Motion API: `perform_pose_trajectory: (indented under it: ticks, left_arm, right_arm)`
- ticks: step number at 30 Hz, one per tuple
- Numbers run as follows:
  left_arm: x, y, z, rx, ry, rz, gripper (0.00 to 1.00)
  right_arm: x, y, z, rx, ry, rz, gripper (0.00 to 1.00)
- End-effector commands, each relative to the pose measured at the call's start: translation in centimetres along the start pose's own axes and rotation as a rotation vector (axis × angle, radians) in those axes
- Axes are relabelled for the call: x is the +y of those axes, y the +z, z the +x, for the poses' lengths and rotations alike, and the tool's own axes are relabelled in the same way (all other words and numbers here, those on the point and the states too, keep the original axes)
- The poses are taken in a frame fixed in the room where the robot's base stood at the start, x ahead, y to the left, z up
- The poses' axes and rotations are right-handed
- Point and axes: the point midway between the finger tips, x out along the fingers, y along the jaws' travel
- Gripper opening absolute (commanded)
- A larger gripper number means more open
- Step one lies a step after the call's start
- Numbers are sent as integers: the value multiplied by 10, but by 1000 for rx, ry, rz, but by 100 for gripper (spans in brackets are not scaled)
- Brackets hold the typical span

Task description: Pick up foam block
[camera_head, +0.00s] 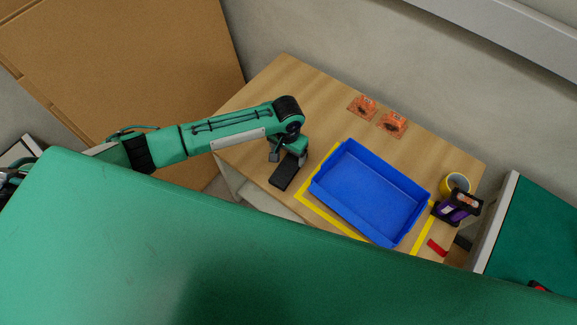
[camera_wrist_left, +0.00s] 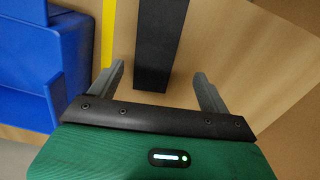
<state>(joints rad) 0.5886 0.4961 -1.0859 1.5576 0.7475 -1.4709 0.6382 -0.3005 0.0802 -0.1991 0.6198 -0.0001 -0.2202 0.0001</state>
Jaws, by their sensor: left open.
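A black block, which looks like the foam block (camera_head: 284,172), lies on the wooden table near its front left edge, left of the blue tray. My left gripper (camera_head: 288,157) is over its far end, pointing down. In the left wrist view the dark block (camera_wrist_left: 158,40) runs between the two grey fingers of the left gripper (camera_wrist_left: 159,75). The fingers are spread, with a gap on each side of the block. I cannot tell how high the fingertips are above the table. My right gripper is not in view.
An empty blue tray (camera_head: 365,190) stands inside yellow tape lines, right of the block. Two orange pieces (camera_head: 363,106) lie behind it. A yellow roll (camera_head: 449,184), a purple and black item (camera_head: 455,212) and a red piece (camera_head: 437,247) are at the right. The back left tabletop is clear.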

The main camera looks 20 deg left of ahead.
Motion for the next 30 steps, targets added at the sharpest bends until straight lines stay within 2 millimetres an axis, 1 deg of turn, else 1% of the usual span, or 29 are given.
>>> perform_pose_trajectory:
  ticks: [7, 12, 15, 19, 25, 26, 30]
  left_arm:
    - [3, -1, 16, 0, 0, 0, 80]
    - [8, -3, 38, 0, -1, 1, 80]
    - [7, -3, 51, 0, -1, 0, 80]
    - [8, -3, 58, 1, -1, 1, 80]
    - [8, -3, 59, 2, 0, 2, 80]
    - [8, -3, 59, 2, 0, 1, 76]
    - [8, -3, 58, 2, 0, 1, 49]
  right_arm:
    - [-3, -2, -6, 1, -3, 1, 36]
    - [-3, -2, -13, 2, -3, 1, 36]
    - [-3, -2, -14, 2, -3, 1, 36]
    - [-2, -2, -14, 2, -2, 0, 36]
    - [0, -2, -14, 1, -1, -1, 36]
    - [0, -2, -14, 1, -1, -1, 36]
    - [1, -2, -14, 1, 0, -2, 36]
